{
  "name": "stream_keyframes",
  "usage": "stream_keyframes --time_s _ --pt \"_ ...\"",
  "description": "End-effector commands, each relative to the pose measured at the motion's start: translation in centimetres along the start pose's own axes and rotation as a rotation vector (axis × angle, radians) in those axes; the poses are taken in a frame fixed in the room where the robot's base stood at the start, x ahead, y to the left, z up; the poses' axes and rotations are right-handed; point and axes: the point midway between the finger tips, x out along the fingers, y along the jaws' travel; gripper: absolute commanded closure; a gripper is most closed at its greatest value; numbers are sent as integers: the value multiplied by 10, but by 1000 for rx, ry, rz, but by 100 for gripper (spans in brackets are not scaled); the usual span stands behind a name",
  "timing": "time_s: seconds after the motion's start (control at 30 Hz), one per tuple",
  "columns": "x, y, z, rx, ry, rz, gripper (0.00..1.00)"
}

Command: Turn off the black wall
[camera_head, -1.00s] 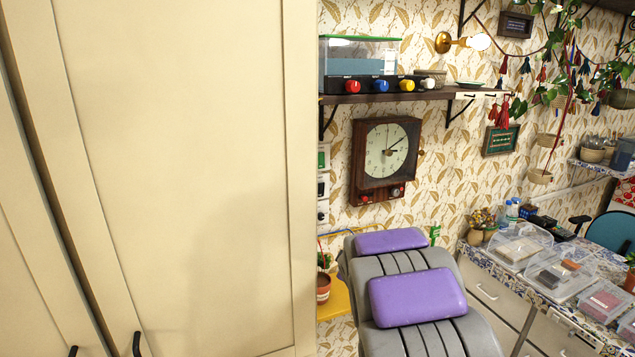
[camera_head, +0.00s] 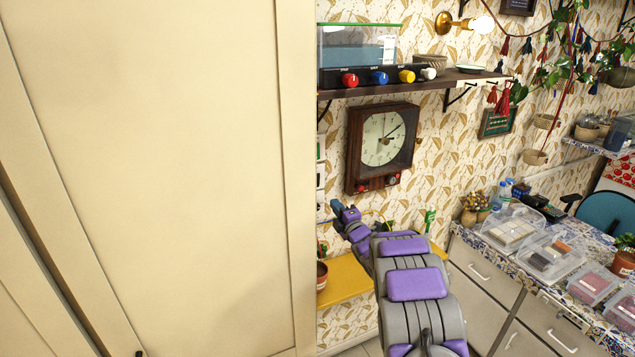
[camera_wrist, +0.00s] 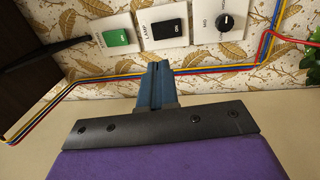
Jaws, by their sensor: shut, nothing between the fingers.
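The black wall switch (camera_wrist: 168,29) sits on a white plate marked LAMP in the wrist view, and its visible marking reads ON. A green switch (camera_wrist: 116,38) is left of it, and a black round knob (camera_wrist: 226,22) is right of it. My gripper (camera_wrist: 158,66) is shut and empty, its blue fingertips just below the black switch in the picture; no contact is visible. In the head view my gripper (camera_head: 336,207) is by the cabinet edge, below the wall clock. The cabinet hides most of the switches there.
A tall cream cabinet (camera_head: 160,160) fills the left side. Coloured wires (camera_wrist: 90,79) run along the wall below the switches. A yellow shelf (camera_head: 346,280) lies under my arm. A wooden clock (camera_head: 382,147) hangs above, and a drawer counter (camera_head: 485,278) stands right.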

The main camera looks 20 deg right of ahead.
Motion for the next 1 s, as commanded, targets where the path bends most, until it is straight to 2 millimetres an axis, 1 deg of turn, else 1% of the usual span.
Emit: stream_keyframes --time_s 0.23,0.37,0.7,1.0 --pt "2 0 -2 0 0 -1 100" --pt "9 -1 -3 0 2 -1 100" --pt "47 0 -1 1 1 1 100" --pt "77 0 0 1 -1 0 100"
